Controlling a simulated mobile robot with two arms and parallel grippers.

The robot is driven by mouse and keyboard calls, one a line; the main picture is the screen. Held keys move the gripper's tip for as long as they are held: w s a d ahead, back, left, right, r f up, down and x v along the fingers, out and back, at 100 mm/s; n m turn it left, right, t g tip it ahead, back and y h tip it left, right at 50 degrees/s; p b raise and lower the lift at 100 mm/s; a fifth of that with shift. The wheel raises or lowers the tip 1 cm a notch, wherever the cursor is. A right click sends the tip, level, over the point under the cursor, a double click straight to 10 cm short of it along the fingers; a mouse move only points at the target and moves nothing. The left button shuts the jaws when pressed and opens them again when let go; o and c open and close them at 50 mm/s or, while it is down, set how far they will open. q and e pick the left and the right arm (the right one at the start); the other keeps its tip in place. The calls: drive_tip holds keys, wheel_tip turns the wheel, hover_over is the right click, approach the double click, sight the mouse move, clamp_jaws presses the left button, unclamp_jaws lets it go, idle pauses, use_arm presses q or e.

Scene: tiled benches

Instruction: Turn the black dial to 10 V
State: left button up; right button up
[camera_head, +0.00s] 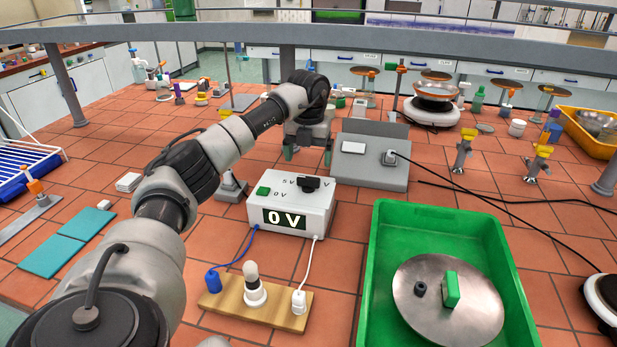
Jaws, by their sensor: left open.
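The black dial (309,184) sits on top of a white power supply box (315,208) in the middle of the tiled bench. Printed labels stand around the dial; "5 V" and "0 V" can be read, and another is partly hidden by the dial. The box's front display (284,218) reads "0 V", and a green button (263,191) is at its left. My left gripper (307,155) is behind the box, pointing down, with its fingers apart and nothing seen between them. It is apart from the dial. My right gripper is not in view.
A wooden board (236,306) with a bulb and plugs stands in front of the box, joined to it by blue and white cables. A green tray (372,290) with a metal disc is at right. A grey socket block (362,174) stands behind.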

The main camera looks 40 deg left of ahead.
sight(308, 178)
use_arm(q)
wheel_tip(308, 178, down, 7)
drive_tip(key=shift+r+p, duration=0.15)
drive_tip(key=shift+p, duration=0.3)
drive_tip(key=c, duration=0.9)
